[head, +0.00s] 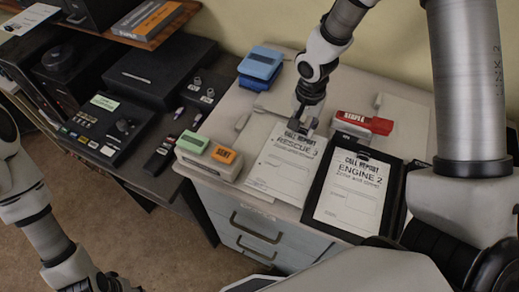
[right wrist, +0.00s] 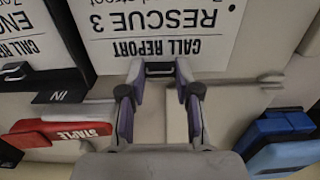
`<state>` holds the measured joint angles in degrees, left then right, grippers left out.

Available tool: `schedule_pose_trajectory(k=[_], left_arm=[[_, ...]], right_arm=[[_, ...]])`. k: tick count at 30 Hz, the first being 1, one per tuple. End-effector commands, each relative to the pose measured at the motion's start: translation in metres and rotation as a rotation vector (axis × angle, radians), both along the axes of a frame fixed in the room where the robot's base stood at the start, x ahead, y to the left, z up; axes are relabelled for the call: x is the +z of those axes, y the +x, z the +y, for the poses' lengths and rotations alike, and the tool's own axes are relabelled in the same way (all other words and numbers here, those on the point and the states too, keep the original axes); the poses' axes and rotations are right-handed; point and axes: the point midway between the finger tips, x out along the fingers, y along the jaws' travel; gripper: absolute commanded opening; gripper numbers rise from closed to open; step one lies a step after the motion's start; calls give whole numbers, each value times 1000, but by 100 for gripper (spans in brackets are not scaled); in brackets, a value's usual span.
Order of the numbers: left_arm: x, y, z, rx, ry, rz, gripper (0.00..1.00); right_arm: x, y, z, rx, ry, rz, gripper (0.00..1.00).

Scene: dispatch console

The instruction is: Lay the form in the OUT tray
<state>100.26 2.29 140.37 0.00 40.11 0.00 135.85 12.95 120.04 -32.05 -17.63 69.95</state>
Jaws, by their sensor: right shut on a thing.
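The form headed CALL REPORT RESCUE 3 (head: 283,166) is a white sheet at the front of the pale cabinet top, left of a black tray. It also shows in the right wrist view (right wrist: 165,25). My right gripper (head: 303,122) is shut on a small dark tab or clip at the form's top edge, seen between its fingers in the right wrist view (right wrist: 160,68). I cannot tell whether the sheet touches the surface. The black tray (head: 396,198) holds an ENGINE 2 report and bears an IN label (right wrist: 62,96). I see no OUT label. My left arm shows at lower left, its gripper out of frame.
A red stapler (head: 364,122) stands behind the black tray. A blue box-like stack (head: 260,67) is at the back left. A green and orange block unit (head: 208,152) is left of the form. The dark console desk (head: 150,75) lies further left.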

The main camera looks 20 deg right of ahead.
Motion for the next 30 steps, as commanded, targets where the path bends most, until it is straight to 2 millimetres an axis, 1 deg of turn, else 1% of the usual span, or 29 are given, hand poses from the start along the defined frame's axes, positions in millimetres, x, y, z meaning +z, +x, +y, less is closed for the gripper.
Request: schedule_pose_trajectory(k=[5,24,27,30], left_arm=[[5,0,0,0,0,0,40],[52,0,0,0,0,0,40],[58,0,0,0,0,0,40],[58,0,0,0,0,0,40]], right_arm=[[5,0,0,0,0,0,0],[68,0,0,0,0,0,0],[75,0,0,0,0,0,0],[76,0,0,0,0,0,0]])
